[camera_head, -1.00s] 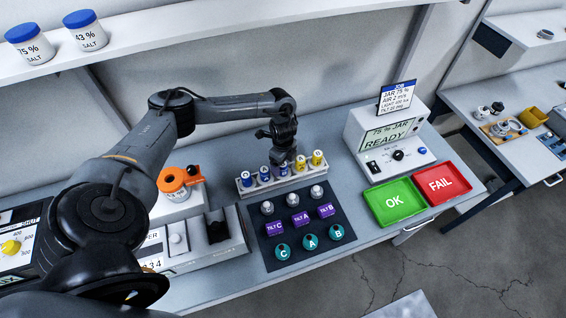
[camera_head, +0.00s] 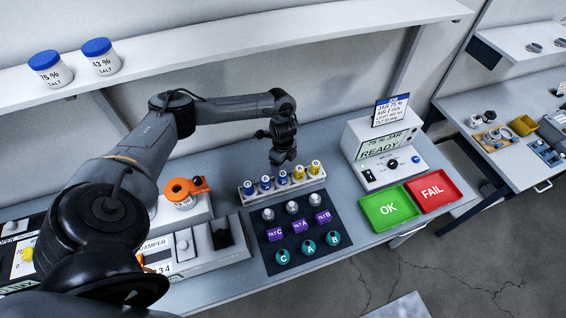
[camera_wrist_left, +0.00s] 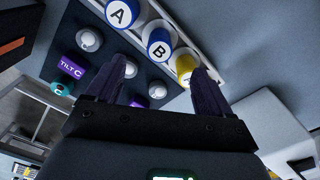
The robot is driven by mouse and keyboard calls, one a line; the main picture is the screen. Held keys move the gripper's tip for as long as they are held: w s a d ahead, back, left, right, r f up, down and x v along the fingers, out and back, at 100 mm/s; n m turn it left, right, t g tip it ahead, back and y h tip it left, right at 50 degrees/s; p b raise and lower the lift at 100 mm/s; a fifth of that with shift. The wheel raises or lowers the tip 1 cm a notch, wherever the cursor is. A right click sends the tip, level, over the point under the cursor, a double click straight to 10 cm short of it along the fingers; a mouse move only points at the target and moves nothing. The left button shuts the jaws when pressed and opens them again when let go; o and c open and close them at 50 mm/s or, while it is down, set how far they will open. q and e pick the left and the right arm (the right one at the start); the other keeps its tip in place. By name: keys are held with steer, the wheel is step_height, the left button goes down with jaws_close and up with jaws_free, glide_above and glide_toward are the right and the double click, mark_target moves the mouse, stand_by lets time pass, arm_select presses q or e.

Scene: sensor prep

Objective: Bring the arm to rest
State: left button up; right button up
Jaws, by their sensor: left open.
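My left arm reaches in from the left in the head view. Its gripper (camera_head: 284,158) hangs above the back of the bench, over the rack (camera_head: 318,180) of blue-capped and yellow-capped vials. In the left wrist view the two dark fingers (camera_wrist_left: 157,88) are spread apart with nothing between them. Beyond them show a blue vial marked A (camera_wrist_left: 121,13), a blue vial marked B (camera_wrist_left: 159,47) and a yellow vial (camera_wrist_left: 184,68), all seated in the rack. My right gripper is in neither view.
In front of the rack lies a dark mat (camera_head: 332,257) with silver knobs, purple TILT blocks and teal pieces. A READY display box (camera_head: 371,178), a green OK tray (camera_head: 389,208) and a red FAIL tray (camera_head: 433,191) stand right.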

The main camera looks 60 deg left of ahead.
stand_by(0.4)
arm_select(q)
steer(key=d+m+t+h+p, duration=0.25)
steer(key=d+t+p, duration=0.2)
steer(key=d, duration=2.75)
steer(key=s+d+r+n+t+p, duration=0.1)
steer(key=s+d+r+n+t, duration=0.1)
steer(key=d+r+n, duration=0.4)
steer(key=s+a+r+n+g+y+p, duration=0.2)
steer(key=s+a+r+n, duration=0.5)
steer(key=s, duration=0.6)
step_height(320, 180, up, 2)
steer(key=shift+s+a+r+n+g+p, duration=0.25)
steer(key=shift+s+a+n+g+p, duration=0.15)
steer(key=shift+a, duration=0.85)
